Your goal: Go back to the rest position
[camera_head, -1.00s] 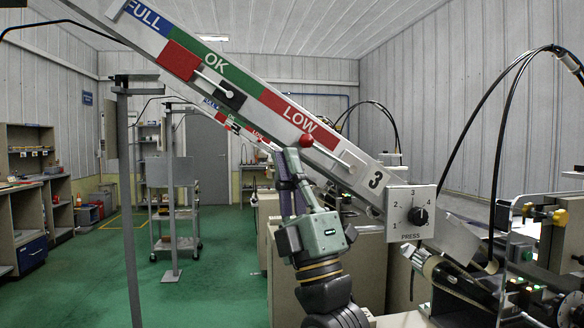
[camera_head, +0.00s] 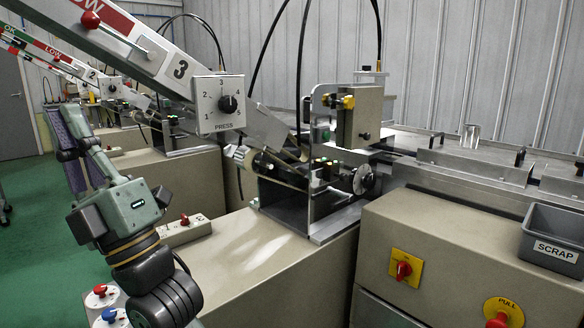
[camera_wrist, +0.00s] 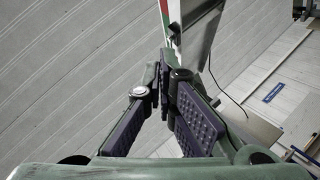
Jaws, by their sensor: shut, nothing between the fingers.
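My gripper (camera_head: 79,146) is at the left of the head view, raised and pointing up, in front of the lower chute with the LOW label. In the wrist view my gripper (camera_wrist: 166,72) has its dark padded fingers together at the tips, with nothing between them. No object is held. My green-grey wrist and dark arm links rise from the bottom left of the head view.
A sloped chute with a red knob (camera_head: 91,20) ends at a PRESS dial (camera_head: 228,103). The stick wrapper machine (camera_head: 340,150) stands on a beige cabinet (camera_head: 400,235) with red switches. A grey SCRAP bin (camera_head: 553,240) is at right. Green floor (camera_head: 40,220) is open at left.

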